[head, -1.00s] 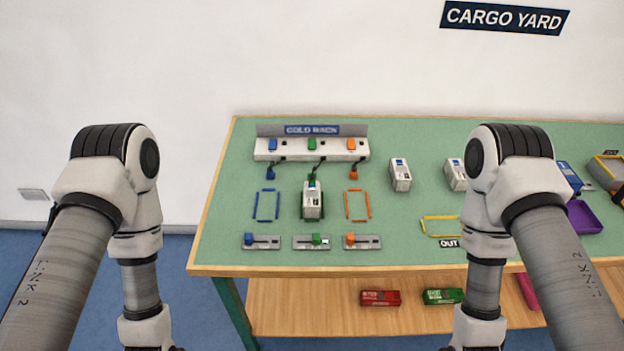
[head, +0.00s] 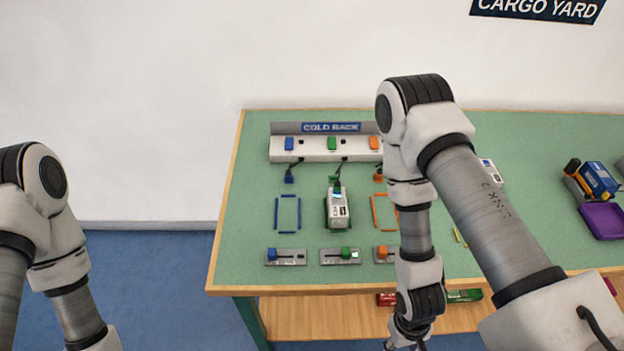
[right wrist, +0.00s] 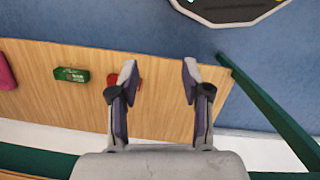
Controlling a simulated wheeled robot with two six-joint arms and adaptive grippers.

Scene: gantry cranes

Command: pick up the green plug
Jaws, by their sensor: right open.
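The green plug (head: 337,184) hangs on a dark cable from the cold rack (head: 306,150). It is at the rear end of a white container (head: 338,212) in the green-outlined bay; it is too small to tell whether it is plugged in. My right gripper shows in the right wrist view (right wrist: 159,68), open and empty, in front of the lower shelf and well away from the plug. In the head view the right arm hangs over the table's front edge. My left gripper is out of view.
A blue plug (head: 289,179) and an orange plug (head: 378,178) hang either side. Sliders (head: 341,256) line the front. A purple tray (head: 602,220) sits at right. The lower shelf (right wrist: 160,115) holds a green box (right wrist: 71,75) and a red box (right wrist: 112,88).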

